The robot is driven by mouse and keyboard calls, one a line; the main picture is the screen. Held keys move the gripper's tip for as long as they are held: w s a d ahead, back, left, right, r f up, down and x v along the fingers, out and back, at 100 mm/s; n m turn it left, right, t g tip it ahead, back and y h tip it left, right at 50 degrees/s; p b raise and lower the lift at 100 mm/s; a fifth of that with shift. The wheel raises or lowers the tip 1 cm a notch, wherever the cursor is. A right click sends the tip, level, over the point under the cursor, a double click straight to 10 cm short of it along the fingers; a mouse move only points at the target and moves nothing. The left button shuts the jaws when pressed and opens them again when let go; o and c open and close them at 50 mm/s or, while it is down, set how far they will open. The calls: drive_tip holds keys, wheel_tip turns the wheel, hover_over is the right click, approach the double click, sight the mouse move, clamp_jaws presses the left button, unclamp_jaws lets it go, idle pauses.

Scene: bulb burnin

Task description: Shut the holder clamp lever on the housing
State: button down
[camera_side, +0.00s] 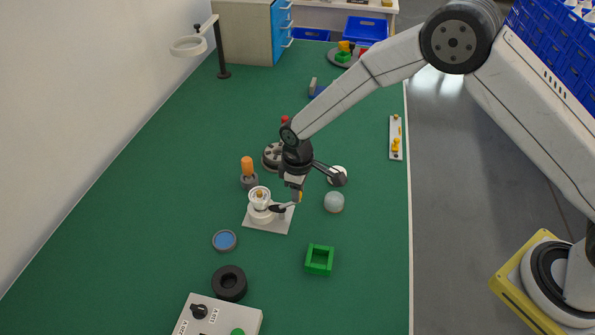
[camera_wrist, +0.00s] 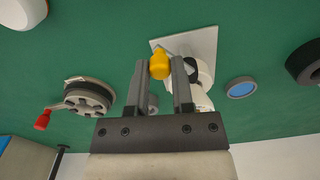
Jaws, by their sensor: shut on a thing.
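The white housing (camera_side: 259,212) stands upright on a pale square plate (camera_side: 268,227) on the green mat. A dark lever (camera_side: 279,208) reaches out from its right side toward my gripper. In the wrist view the lever's yellow knob (camera_wrist: 159,66) sits between the tips of my two fingers. My gripper (camera_side: 297,194) is shut on this knob, just right of the housing. In the wrist view the plate (camera_wrist: 190,40) and part of the housing (camera_wrist: 203,80) show behind the right finger, which hides some of the lever and clamp.
An orange-handled tool (camera_side: 247,168) stands close behind the housing. A reel with a red crank (camera_wrist: 88,98) is nearby. A grey-white round jar (camera_side: 334,203) and a green square frame (camera_side: 319,260) stand to the right. A blue dish (camera_side: 224,240), black ring (camera_side: 229,283) and control box (camera_side: 220,315) lie in front.

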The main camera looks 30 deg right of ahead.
drive_tip(key=shift+s+m, duration=0.3)
drive_tip(key=shift+m, duration=0.5)
drive_tip(key=shift+a, duration=0.1)
drive_tip(key=shift+c, duration=2.4)
unclamp_jaws()
drive_tip(key=shift+r, duration=0.15)
drive_tip(key=shift+r, duration=3.8)
